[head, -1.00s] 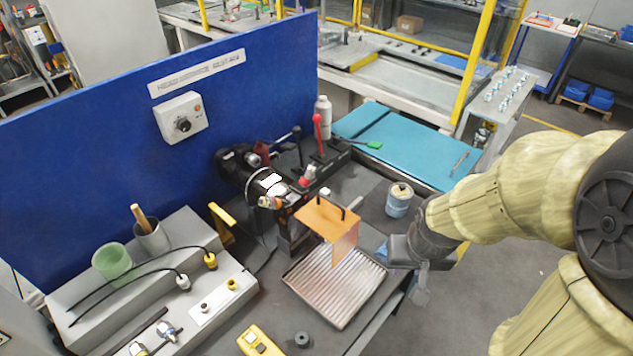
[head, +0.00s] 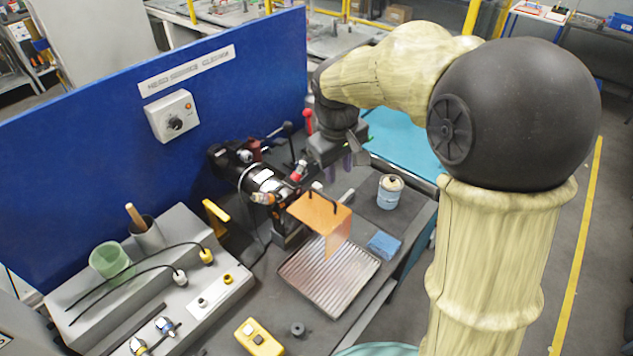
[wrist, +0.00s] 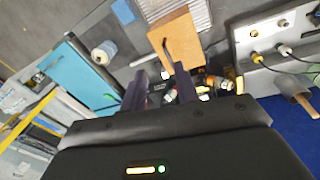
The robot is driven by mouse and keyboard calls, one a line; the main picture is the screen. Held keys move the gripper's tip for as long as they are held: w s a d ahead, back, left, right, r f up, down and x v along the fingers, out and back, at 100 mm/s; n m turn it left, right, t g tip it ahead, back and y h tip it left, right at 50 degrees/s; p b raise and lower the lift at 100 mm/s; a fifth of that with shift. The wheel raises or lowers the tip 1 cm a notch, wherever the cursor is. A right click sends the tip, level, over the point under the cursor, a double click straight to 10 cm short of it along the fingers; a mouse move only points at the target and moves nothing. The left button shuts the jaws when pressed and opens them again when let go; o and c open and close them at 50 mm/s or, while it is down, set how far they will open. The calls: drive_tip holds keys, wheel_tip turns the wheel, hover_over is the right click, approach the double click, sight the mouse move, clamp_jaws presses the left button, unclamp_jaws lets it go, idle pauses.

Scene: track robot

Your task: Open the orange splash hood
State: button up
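The orange splash hood (head: 322,213) sits over the machine at the back edge of the ribbed metal tray (head: 332,281), with a dark handle (head: 322,197) on its top. Its front panel hangs down over the tray. In the wrist view the hood (wrist: 176,40) is beyond my fingers, with its dark handle (wrist: 167,48) showing. My gripper (head: 346,161) hangs above the bench behind and right of the hood, apart from it. In the wrist view my gripper's two fingers (wrist: 158,88) stand apart with nothing between them.
A blue-and-white can (head: 390,192) and a blue cloth (head: 384,246) are right of the hood. The blue panel (head: 100,130) walls the left. A yellow control box (head: 258,338) lies in front.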

drive_tip(key=w+a+r+n, duration=0.2)
drive_tip(key=a+r, duration=0.3)
drive_tip(key=a, duration=0.1)
drive_tip(key=shift+w+a+r+n+h+p, duration=0.3)
drive_tip(key=shift+w+a+n+h, duration=0.1)
drive_tip(key=p, duration=0.5)
hover_over(317, 204)
wheel_tip(317, 204, down, 17)
drive_tip(key=shift+w+f, duration=0.1)
clamp_jaws()
